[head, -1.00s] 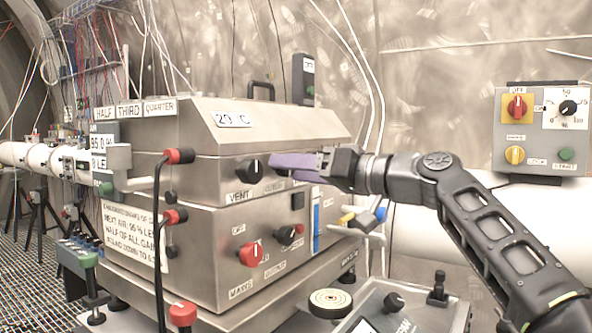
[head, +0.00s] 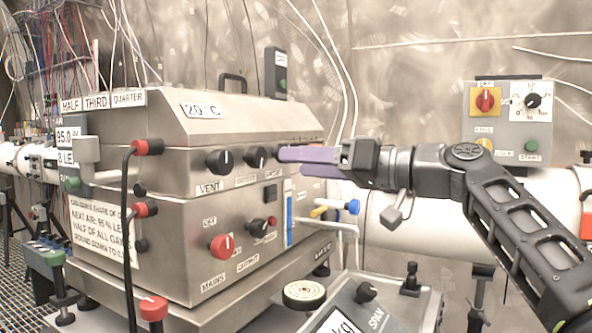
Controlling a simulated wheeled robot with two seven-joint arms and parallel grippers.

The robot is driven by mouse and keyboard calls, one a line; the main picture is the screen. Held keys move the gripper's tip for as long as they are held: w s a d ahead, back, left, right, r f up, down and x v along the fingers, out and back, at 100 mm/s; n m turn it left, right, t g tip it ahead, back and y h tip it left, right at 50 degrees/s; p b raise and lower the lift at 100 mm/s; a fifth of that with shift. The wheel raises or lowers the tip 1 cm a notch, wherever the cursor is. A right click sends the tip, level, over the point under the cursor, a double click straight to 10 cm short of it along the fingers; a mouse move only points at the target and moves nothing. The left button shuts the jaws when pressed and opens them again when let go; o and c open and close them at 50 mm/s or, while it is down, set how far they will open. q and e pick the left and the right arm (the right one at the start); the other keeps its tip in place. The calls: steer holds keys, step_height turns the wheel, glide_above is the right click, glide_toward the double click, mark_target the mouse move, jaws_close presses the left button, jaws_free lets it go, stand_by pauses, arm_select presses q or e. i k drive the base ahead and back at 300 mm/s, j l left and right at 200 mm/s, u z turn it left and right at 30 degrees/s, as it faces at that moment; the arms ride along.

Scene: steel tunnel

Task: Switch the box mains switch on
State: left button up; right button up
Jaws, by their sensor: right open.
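The steel box (head: 170,225) stands at centre left. Its mains switch (head: 222,246) is a round red knob low on the front face, with a "MAINS" label below and a small label above that looks like "OFF". A pale mark shows on the knob, but I cannot tell its exact setting. My right gripper (head: 300,160), with purple fingers, is open and empty at the upper right of the front face. It is above and to the right of the mains switch, apart from it, and partly covers the panel's end. My left gripper is not in view.
Black knobs, including the vent knob (head: 219,160), sit on the upper front, and another black knob (head: 257,227) beside the mains switch. A black cable with red plugs (head: 148,147) hangs at the left corner. A scale (head: 350,305) stands in front. A wall panel (head: 508,120) has another red switch.

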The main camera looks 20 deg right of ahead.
mark_target(222, 247)
steer(key=k+l, duration=0.35)
steer(key=l, duration=0.2)
steer(key=k+l, duration=0.35)
steer(key=l, duration=0.15)
steer(key=k+l, duration=0.35)
steer(key=l, duration=0.2)
